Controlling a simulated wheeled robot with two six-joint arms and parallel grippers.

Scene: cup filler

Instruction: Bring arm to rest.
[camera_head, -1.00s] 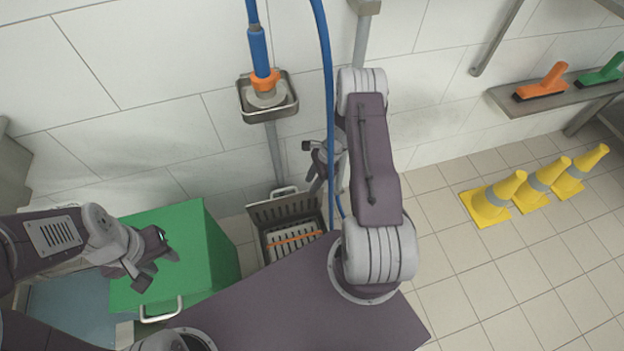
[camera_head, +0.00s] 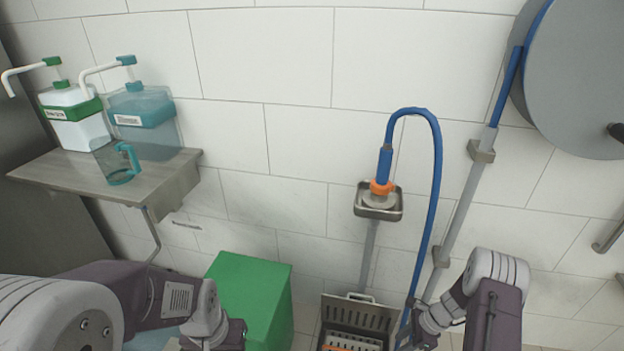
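My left arm (camera_head: 135,295) comes in from the lower left. Its gripper (camera_head: 222,337) is at the bottom edge in front of the green box, partly cut off, and its fingers cannot be made out. My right arm (camera_head: 495,300) is at the lower right. Its wrist reaches left to the gripper (camera_head: 415,335) beside the blue hose, too small and partly hidden to show its fingers. A clear cup with a teal handle (camera_head: 118,165) stands on the wall shelf, apart from both grippers.
White and blue pump jugs (camera_head: 75,125) (camera_head: 145,115) stand on the shelf (camera_head: 150,185) at left. A green box (camera_head: 255,290), a slotted basket (camera_head: 355,318) and a blue hose (camera_head: 436,190) lie near my arms. A small metal tray (camera_head: 388,213) hangs on the wall.

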